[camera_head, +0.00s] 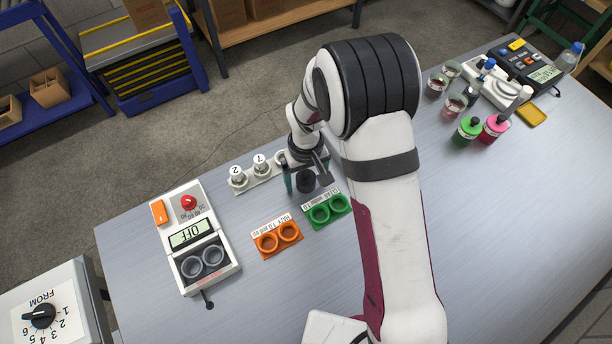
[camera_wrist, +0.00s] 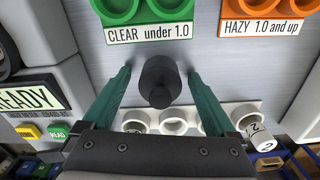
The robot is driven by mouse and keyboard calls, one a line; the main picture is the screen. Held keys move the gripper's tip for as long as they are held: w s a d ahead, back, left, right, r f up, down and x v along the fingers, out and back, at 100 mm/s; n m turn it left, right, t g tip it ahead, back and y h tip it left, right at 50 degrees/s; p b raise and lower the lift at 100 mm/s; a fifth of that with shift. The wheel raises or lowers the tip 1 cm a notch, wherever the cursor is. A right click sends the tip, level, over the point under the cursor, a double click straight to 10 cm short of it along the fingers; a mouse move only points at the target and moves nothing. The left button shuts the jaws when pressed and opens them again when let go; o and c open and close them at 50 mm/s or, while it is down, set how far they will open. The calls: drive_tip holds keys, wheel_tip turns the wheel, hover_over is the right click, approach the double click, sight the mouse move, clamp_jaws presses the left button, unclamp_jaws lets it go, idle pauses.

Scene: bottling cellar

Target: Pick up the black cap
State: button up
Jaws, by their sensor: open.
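The black cap (camera_head: 306,181), round with a narrower knob, is at the table's left-centre, beside the green two-ring holder (camera_head: 328,209). In the wrist view the black cap (camera_wrist: 160,76) lies between my two green fingers, with a visible gap on each side. My gripper (camera_wrist: 159,84) is open, with its fingers on either side of the cap. In the head view my gripper (camera_head: 305,187) is partly hidden by my wrist, and its fingers reach down around the cap. I cannot tell whether the fingertips touch the table.
A white rack (camera_wrist: 175,121) with open rings is close to the fingers; white pieces marked 1 (camera_head: 260,166) and 2 (camera_head: 237,175) are there. Orange rings (camera_head: 278,237) and a meter reading OFF (camera_head: 191,238) are left. A READY device (camera_wrist: 31,98) is close in the wrist view.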

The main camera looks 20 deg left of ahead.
sight(306, 172)
drive_tip(key=c, duration=1.4)
drive_tip(key=shift+r, duration=0.2)
wheel_tip(306, 172, up, 4)
drive_tip(key=shift+f, duration=0.2)
drive_tip(key=d+r, duration=0.6)
drive_tip(key=d, duration=0.5)
drive_tip(key=w+d, duration=0.1)
drive_tip(key=w, duration=0.1)
drive_tip(key=w+d+r, duration=0.1)
drive_tip(key=w+d, duration=0.1)
drive_tip(key=w+d+r, duration=0.1)
drive_tip(key=w, duration=0.2)
drive_tip(key=shift+d+r, duration=0.1)
drive_tip(key=shift+d, duration=0.25)
drive_tip(key=shift+f, duration=1.3)
